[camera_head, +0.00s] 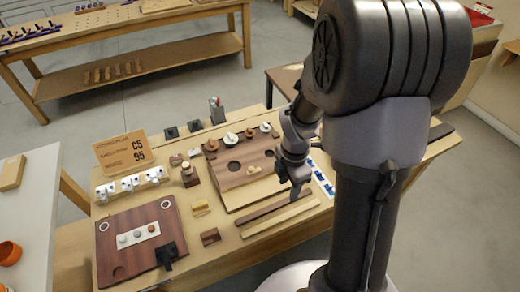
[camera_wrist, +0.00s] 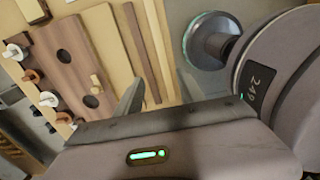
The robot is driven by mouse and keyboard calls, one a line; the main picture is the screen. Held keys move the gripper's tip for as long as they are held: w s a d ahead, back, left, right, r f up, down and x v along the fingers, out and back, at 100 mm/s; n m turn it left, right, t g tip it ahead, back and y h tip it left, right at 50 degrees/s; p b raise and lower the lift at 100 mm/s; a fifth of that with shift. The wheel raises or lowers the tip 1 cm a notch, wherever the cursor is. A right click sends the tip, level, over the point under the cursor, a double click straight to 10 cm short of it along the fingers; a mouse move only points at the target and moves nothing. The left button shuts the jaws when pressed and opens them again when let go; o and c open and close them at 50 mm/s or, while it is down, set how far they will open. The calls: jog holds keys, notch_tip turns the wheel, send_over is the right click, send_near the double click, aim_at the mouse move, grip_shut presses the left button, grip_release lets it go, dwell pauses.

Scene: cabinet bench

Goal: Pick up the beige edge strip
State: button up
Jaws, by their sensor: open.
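The beige edge strip (camera_head: 280,218) is a long, thin, light piece lying flat near the bench's front edge. It also shows in the wrist view (camera_wrist: 161,45), running lengthwise toward the space between my fingers. A dark brown strip (camera_head: 262,213) lies parallel beside it, on the side away from the edge. My gripper (camera_head: 296,191) is over the right part of the strips, and in the wrist view (camera_wrist: 158,95) its fingers are apart with nothing held. How high the fingertips are above the strip I cannot tell.
A brown panel with round holes (camera_head: 229,152) lies behind the strips. A dark red board (camera_head: 115,228) with a white plate on it is at the left. Small blocks (camera_head: 210,237) lie between. The floor (camera_head: 225,275) in front of the bench is clear.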

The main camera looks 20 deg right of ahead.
jog(key=b, duration=0.5)
send_over(282, 218)
notch_tip(282, 218, down, 12)
jog(key=shift+s+d+f, duration=0.1)
jog(key=shift+f, duration=0.05)
notch_tip(282, 218, down, 6)
jog(key=b, duration=0.3)
jog(key=shift+r, duration=0.45)
jog(key=shift+c, duration=0.4)
grip_shut()
